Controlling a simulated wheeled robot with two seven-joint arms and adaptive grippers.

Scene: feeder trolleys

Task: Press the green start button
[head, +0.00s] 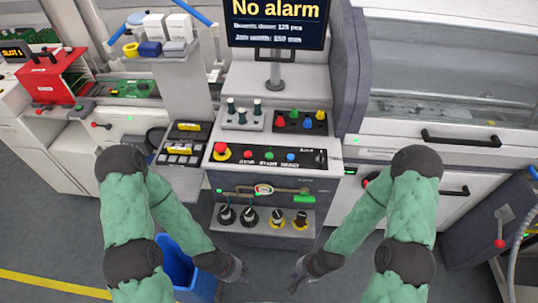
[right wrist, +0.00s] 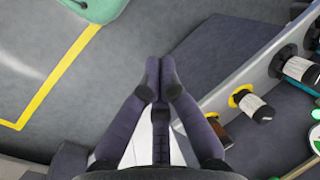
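The green start button (head: 269,156) sits on the black strip of the control panel (head: 230,165), above the word START. It is between a red button (head: 248,154) and a blue button (head: 291,157). My left gripper (head: 240,276) is low in front of the machine, below the panel and apart from it; its fingers are too small to read. My right gripper (head: 296,279) is also low in front, to the right; in the right wrist view (right wrist: 160,66) its fingertips are together with nothing visible between them. Neither gripper touches the button.
A red mushroom button with a yellow ring (head: 221,151) and a black knob (head: 320,158) flank the button row. A lower shelf (head: 263,229) with several black and yellow knobs juts out beneath. A screen (head: 276,22) stands above; a blue bin (head: 178,265) is on the floor.

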